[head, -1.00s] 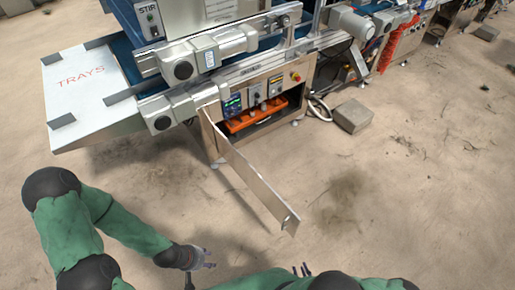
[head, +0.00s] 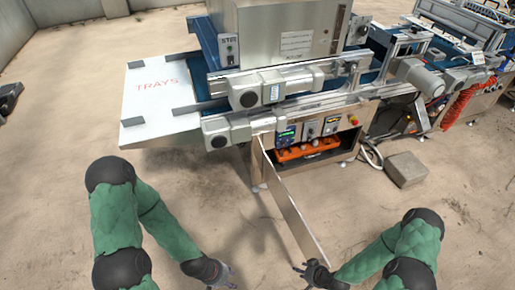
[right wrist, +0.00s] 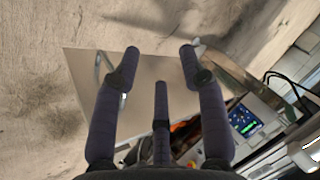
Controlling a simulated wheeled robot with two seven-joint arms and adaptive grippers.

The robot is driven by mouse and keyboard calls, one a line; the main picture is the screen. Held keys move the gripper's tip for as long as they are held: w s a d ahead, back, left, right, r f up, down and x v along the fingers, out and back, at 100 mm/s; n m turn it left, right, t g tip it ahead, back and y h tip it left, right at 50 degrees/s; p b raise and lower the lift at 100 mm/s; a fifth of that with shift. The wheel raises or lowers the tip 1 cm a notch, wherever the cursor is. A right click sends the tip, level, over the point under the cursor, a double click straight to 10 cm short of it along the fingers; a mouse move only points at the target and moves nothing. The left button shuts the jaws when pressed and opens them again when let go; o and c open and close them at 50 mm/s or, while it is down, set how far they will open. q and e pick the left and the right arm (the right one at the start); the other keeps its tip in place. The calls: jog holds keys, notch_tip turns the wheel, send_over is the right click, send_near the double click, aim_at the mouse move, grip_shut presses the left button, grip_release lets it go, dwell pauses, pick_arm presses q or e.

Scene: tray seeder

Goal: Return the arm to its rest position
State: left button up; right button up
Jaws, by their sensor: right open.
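My right gripper (head: 303,269) is near the free end of the open metal door (head: 293,210) in the head view. In the right wrist view the right gripper (right wrist: 159,58) has its dark fingers spread, with nothing held between them. The door panel (right wrist: 148,72) and its handle (right wrist: 99,70) lie behind the fingers; I cannot tell whether they touch. My left gripper (head: 226,277) hangs low at the bottom of the head view, left of the door and apart from it. Its fingers are too small to tell open from shut.
The seeder machine (head: 285,45) stands ahead, with a white tray table (head: 150,100) at its left. The open cabinet shows an orange part (head: 300,153) and a control screen (head: 287,136). A grey block (head: 405,170) lies on the floor at right. The floor left of the door is clear.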

jog(key=s+a+r+g, duration=0.2)
jog(key=s+a+r, duration=0.1)
jog(key=a+r, duration=0.2)
jog(key=s+a+r+g+p, duration=0.1)
jog(key=s+a+r+g, duration=0.1)
jog(key=r, duration=0.7)
jog(key=s+a, duration=0.1)
jog(key=a, duration=0.1)
jog(key=shift+a+r+m+g, duration=0.3)
jog(key=shift+a+g, duration=0.1)
jog(key=shift+s+d, duration=0.1)
jog(key=shift+c, duration=0.4)
dwell(0.6)
